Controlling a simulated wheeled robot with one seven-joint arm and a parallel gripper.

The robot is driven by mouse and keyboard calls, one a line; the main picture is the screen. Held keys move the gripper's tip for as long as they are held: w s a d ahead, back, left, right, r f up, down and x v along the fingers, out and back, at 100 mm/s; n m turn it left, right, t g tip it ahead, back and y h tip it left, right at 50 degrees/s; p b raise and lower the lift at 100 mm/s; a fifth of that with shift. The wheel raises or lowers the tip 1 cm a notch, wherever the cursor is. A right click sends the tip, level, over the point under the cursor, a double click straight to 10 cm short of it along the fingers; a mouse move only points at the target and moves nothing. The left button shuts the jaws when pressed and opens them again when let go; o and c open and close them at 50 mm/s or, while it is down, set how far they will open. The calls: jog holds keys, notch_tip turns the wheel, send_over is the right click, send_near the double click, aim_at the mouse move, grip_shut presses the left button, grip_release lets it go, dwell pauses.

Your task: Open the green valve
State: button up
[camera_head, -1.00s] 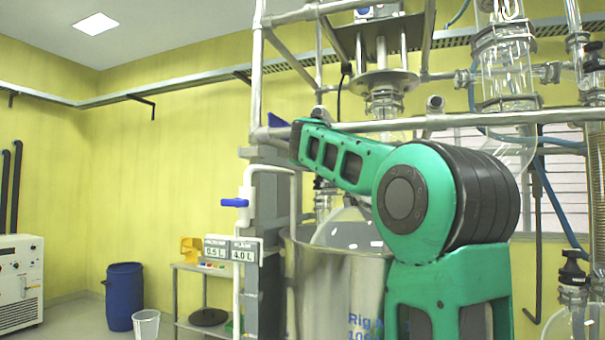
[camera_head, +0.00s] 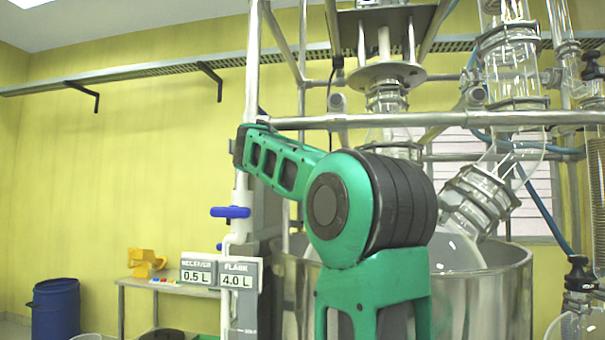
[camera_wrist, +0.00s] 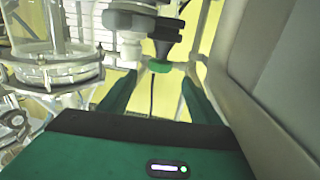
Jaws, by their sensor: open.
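The green valve shows in the wrist view as a small green piece (camera_wrist: 158,66) under a black stem (camera_wrist: 166,45). My gripper (camera_wrist: 160,82) is open, its two green fingers reaching up the wrist picture on either side of the green piece. The green piece appears between or just beyond the fingertips; I cannot tell whether they touch it. In the head view my green arm crosses the middle, and neither my gripper nor the green valve can be made out.
A grey wall or panel (camera_wrist: 275,70) runs close along the right of the wrist view. A glass vessel (camera_wrist: 55,65) is at its left. In the head view, a blue-handled valve (camera_head: 230,212) is on a white pipe, and a large metal tank (camera_head: 500,295) stands behind my arm.

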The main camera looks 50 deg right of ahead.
jog(key=shift+x, duration=5.25)
jog(key=shift+c, duration=0.5)
jog(key=shift+w+a, duration=0.1)
jog(key=c, duration=1)
